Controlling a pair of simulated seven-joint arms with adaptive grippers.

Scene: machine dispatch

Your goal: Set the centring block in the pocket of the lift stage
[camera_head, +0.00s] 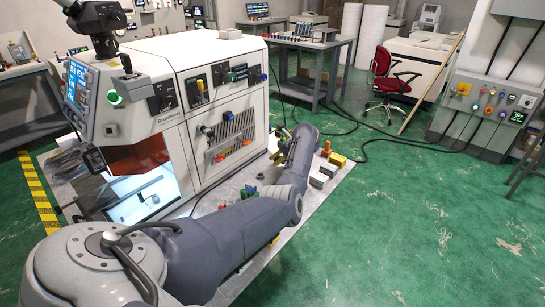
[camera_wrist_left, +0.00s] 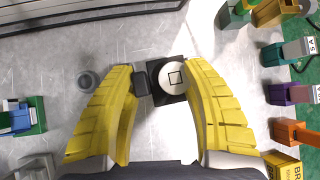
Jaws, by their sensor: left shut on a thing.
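In the left wrist view the two yellow fingers of my left gripper (camera_wrist_left: 162,76) stand on either side of a dark block and a black square base (camera_wrist_left: 176,62) with a pale disc on it. The disc (camera_wrist_left: 174,77) bears a small square outline and lies against the right finger. The dark block (camera_wrist_left: 147,86), probably the centring block, lies by the left finger and overlaps the base's edge. I cannot tell its height above the base. In the head view my left arm reaches over the metal table, and the held thing is too small to make out. My right gripper is not in view.
Several coloured fixtures, one orange (camera_wrist_left: 295,132), line the right of the left wrist view. A blue-and-green piece (camera_wrist_left: 18,118) stands at left, and a small grey round part (camera_wrist_left: 88,82) lies nearby. A white machine (camera_head: 222,110) borders the table (camera_head: 262,262).

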